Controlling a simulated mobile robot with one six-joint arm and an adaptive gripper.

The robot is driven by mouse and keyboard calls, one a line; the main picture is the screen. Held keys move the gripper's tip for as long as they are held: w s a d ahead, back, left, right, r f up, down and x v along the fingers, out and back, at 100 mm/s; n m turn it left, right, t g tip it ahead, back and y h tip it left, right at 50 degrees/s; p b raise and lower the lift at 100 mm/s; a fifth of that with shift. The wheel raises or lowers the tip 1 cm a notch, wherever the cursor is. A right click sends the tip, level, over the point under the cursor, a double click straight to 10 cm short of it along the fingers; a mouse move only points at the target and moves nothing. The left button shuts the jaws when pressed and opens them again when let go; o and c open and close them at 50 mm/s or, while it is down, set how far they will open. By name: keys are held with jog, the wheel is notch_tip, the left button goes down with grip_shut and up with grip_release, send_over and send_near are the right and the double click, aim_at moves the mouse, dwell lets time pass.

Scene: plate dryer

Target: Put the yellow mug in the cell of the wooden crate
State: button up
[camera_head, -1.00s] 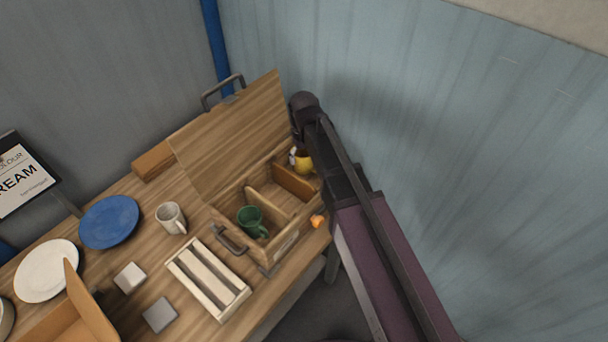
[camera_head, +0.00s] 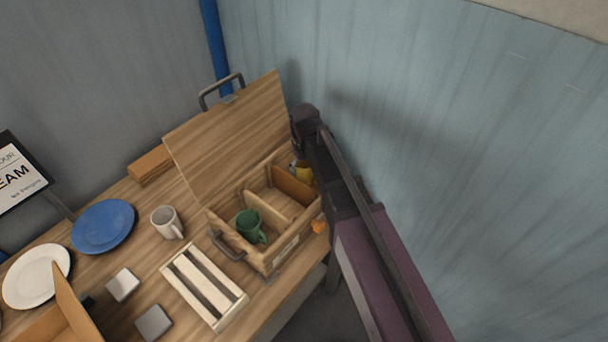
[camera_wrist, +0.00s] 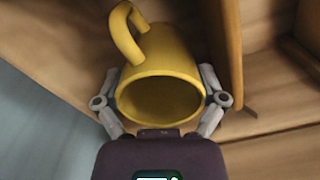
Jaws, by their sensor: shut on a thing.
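A wooden wall stands just right of the mug there. I cannot tell how far the mug is above or inside the crate. The crate's lid (camera_head: 228,135) is up, and dividers split its inside.
A green mug (camera_head: 248,225) stands in the crate's front left cell. A small orange thing (camera_head: 317,227) is by the crate's right side. A white mug (camera_head: 166,222), slatted rack (camera_head: 205,285) and blue plate (camera_head: 103,225) lie to the left. A wall rises close behind the crate.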

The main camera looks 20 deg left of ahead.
aim_at(305, 174)
jog(key=shift+f+b, duration=1.25)
jog(key=shift+f, duration=0.3)
jog(key=shift+f, duration=0.15)
jog(key=o, duration=1)
jog(key=shift+r, duration=0.25)
notch_tip(305, 174, up, 12)
jog(key=p, duration=1.2)
